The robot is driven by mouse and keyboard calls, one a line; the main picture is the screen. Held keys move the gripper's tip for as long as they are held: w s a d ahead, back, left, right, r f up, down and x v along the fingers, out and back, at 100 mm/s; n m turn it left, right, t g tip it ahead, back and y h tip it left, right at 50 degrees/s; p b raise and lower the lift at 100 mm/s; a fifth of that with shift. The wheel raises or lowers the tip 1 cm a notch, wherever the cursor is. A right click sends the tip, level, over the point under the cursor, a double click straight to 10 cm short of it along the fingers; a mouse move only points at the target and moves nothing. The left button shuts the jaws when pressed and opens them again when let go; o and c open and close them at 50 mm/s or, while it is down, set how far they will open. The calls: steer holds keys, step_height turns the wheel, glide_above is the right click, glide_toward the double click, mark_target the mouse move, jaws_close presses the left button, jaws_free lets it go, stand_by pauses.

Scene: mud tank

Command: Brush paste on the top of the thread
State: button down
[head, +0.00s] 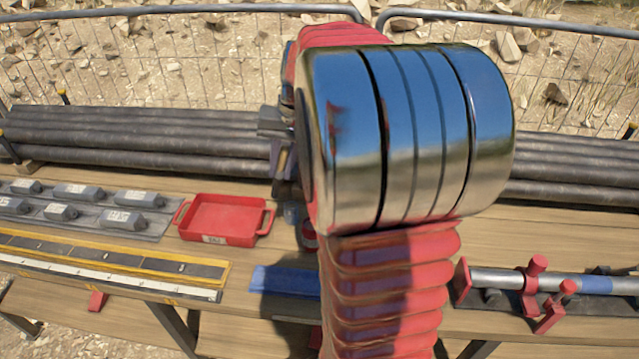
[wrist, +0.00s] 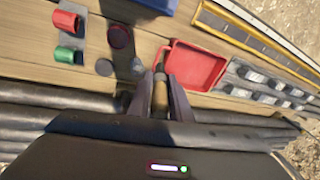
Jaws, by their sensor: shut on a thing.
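My gripper (wrist: 160,88) is shut on a brown, rod-like thing (wrist: 160,99), which looks like a brush handle; its working end is not clear. In the head view my own arm hides most of the gripper. In the wrist view the held thing is over the plank bench, beside a red tray. A grey pipe (head: 500,281) lies in red clamps (head: 536,280) at the right of the head view. I cannot make out its thread.
The red tray (head: 222,219) stands left of my arm, near grey labelled blocks (head: 74,190) and a yellow-edged rule (head: 120,259). A blue mat (head: 285,281) lies in front. Dark pipes (head: 140,138) are stacked behind. Red (wrist: 66,22) and green (wrist: 67,55) pieces show in the wrist view.

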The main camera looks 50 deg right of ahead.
steer(key=s+d+f+m+t, duration=0.1)
steer(key=s+d, duration=0.3)
steer(key=s, duration=0.5)
steer(key=shift+s+d+f+m+h, duration=0.15)
steer(key=shift+f+m+h, duration=0.15)
steer(key=shift+m, duration=0.3)
steer(key=shift+f, duration=0.1)
steer(key=shift+f, duration=2.9)
steer(key=shift+f, duration=0.6)
steer(key=shift+r, duration=0.1)
step_height(320, 180, up, 7)
stand_by(0.4)
stand_by(0.6)
